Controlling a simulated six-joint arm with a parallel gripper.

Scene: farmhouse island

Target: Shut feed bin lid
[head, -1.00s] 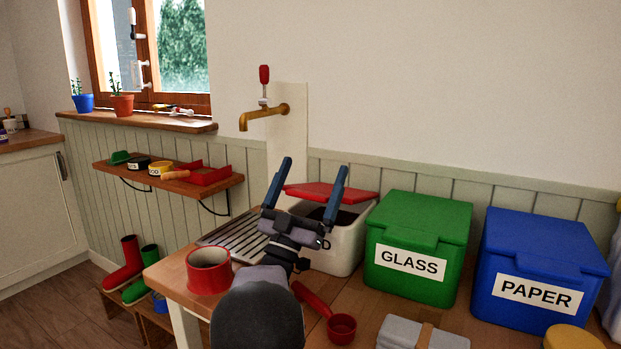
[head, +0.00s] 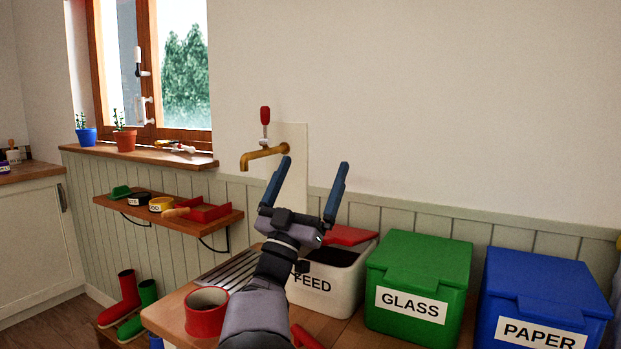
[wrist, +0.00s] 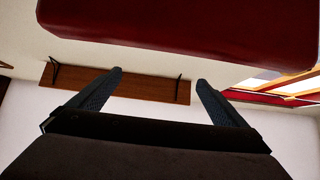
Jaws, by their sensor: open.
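The feed bin (head: 340,285) is a white box with a FEED label, standing on the wooden counter left of the green bin. Its red lid (head: 352,235) is raised at the back, and the dark inside shows in front of it. My gripper (head: 314,163) is open and empty, its blue fingers pointing up, in front of and above the bin in the head view. My arm hides the bin's left part and part of the lid. In the wrist view my open fingers (wrist: 160,76) have nothing between them, and a large red surface (wrist: 180,25), probably the lid, fills the top.
The green GLASS bin (head: 420,290) and blue PAPER bin (head: 545,300) stand to the right. A red mug-like pot (head: 206,312) stands at the counter's left, beside a slatted drainer (head: 235,275). A brass tap (head: 262,156) sticks out from the wall behind. The air above the bins is clear.

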